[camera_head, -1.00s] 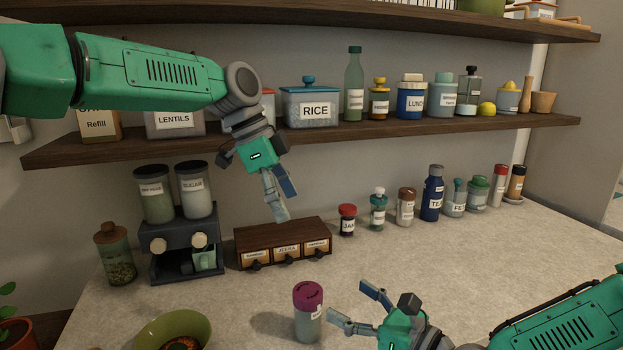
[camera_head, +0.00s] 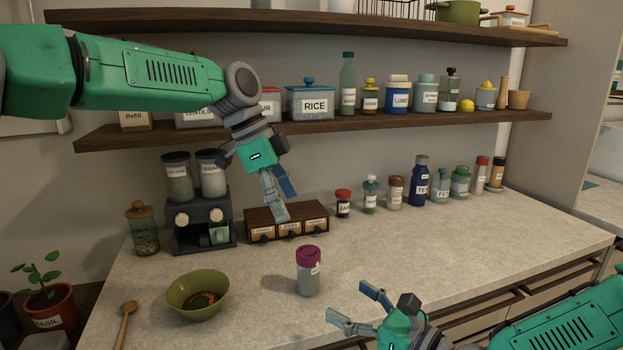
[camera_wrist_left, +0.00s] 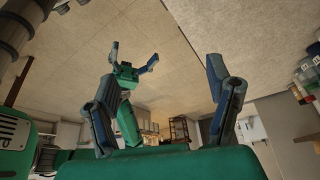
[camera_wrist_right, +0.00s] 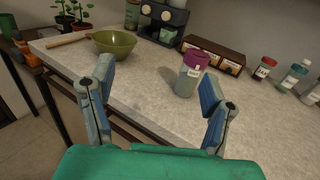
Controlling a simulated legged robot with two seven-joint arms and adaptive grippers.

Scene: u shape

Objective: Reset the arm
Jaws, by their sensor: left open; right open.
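My left gripper (camera_head: 277,200) hangs from the raised left arm in the head view, above and in front of the small drawer box. Its fingers are apart and empty, as the left wrist view (camera_wrist_left: 165,95) also shows. My right gripper (camera_head: 362,308) is at the front edge of the counter in the head view. It is open and empty, pointing toward the purple-lidded jar (camera_head: 309,272), which stands upright a short way off. In the right wrist view the jar (camera_wrist_right: 189,75) stands beyond the open fingers (camera_wrist_right: 155,88), not touched.
A green bowl (camera_head: 198,294), a wooden spoon (camera_head: 124,325) and a dark drawer box (camera_head: 287,223) stand on the counter. Several jars line the back wall, including a blue one (camera_head: 419,182). A loaded shelf (camera_head: 330,127) runs above. The right of the counter is clear.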

